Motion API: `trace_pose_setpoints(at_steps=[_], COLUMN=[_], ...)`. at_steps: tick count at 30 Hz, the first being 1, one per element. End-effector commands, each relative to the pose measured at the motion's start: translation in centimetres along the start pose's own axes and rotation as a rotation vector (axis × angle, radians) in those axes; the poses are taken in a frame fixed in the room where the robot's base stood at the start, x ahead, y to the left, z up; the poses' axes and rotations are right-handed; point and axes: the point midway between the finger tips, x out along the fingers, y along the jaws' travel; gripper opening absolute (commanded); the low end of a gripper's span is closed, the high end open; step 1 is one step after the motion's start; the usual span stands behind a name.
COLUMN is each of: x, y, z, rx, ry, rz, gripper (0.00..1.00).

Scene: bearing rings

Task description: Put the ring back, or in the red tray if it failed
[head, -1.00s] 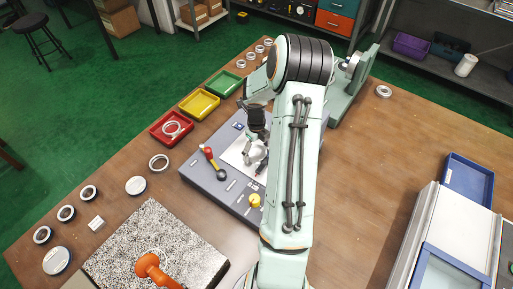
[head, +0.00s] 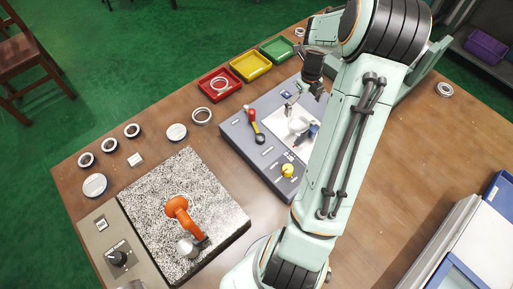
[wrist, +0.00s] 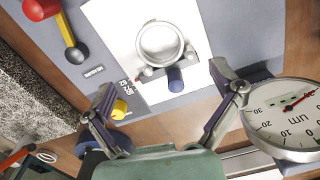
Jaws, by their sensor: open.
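A bright metal ring (wrist: 161,42) lies on the white plate (wrist: 120,45) of the grey gauge unit, and it also shows in the head view (head: 298,125). The dial gauge (wrist: 285,120), marked um with a red needle, is partly cut off at right. The red tray (head: 204,94) holds another ring (head: 219,84).
Yellow (head: 262,75) and green (head: 290,58) trays stand beyond. A red-knobbed lever (head: 252,122) and yellow knob (head: 288,171) rise from the unit. A granite plate (head: 150,215) with an orange handle (head: 178,207) is at lower left.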

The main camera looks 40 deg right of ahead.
Motion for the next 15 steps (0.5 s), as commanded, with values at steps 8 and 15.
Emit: trace_pose_setpoints(at_steps=[8,15], x=[-5.3,-11.5], y=[8.6,22.7], z=[0.5,-6.5], rx=[-0.734,-2.159], ry=[0.023,0.027], rz=[-0.024,-0.007], gripper=[0.92,0.92])
